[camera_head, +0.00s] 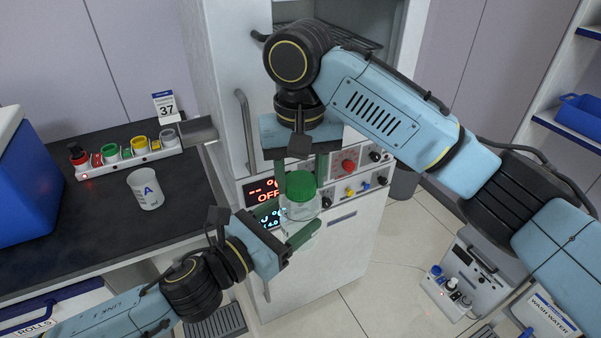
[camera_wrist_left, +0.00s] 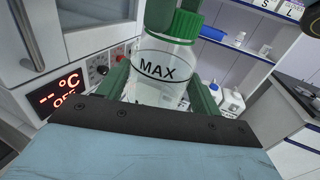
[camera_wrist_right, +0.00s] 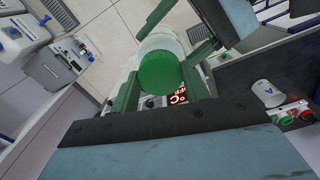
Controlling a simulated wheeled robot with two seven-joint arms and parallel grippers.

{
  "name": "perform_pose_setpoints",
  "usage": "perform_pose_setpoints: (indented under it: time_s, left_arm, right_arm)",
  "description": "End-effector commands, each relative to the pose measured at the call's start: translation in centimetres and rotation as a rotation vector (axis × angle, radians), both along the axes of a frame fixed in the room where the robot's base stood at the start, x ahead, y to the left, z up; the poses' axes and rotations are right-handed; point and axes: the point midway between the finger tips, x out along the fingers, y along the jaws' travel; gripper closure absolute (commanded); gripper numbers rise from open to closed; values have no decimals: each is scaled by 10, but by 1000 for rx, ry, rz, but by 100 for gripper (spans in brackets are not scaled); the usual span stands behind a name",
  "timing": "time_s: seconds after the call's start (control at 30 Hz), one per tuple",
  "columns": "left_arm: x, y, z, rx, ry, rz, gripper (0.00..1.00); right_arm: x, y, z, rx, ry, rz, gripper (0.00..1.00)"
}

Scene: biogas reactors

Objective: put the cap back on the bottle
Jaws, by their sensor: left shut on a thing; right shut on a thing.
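A clear bottle (camera_head: 300,212) marked MAX is held upright in the air in front of the white cabinet. My left gripper (camera_head: 298,229) is shut around its body; the bottle fills the left wrist view (camera_wrist_left: 160,72) between the green fingers. A green cap (camera_head: 301,187) is at the bottle's top, in line with its mouth. My right gripper (camera_head: 300,172) comes from above and is shut on the cap, which shows between its fingers in the right wrist view (camera_wrist_right: 160,73). I cannot tell whether the cap is seated or threaded on the neck.
The dark bench (camera_head: 75,218) at left carries a white beaker (camera_head: 145,190), a rack of coloured caps (camera_head: 125,155) and a blue box (camera_head: 35,165). The cabinet's control panel (camera_head: 355,180) is close behind the bottle.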

Motion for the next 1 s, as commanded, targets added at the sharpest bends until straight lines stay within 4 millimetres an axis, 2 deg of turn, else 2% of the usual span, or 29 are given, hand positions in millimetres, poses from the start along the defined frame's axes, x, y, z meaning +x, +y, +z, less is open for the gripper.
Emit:
perform_pose_setpoints:
  time_s: [0.07, 0.1, 0.3, 0.53, 0.67, 0.77, 1.0]
  left_arm:
    - [0, -1, 2, -2, -5, -2, 99]
    - [0, -1, 2, -2, -5, -2, 99]
    - [0, -1, 2, -2, -4, -2, 99]
    - [0, -1, 2, -2, -4, -2, 99]
    - [0, -1, 2, -3, -5, -2, 99]
    - [0, -1, 2, -3, -5, -2, 99]
    - [0, -1, 3, -3, -5, -2, 99]
  right_arm:
    - [0, 0, 0, 0, -1, 2, 82]
    - [0, 0, 0, 0, -1, 3, 52]
    - [0, 0, 0, 0, -1, 4, 29]
    - [0, 0, 1, 0, -1, 6, 29]
    - [1, 0, 8, 0, -4, 5, 29]
    - [2, 0, 22, 0, -6, 5, 29]
    - [1, 0, 71, 0, -6, 4, 29]
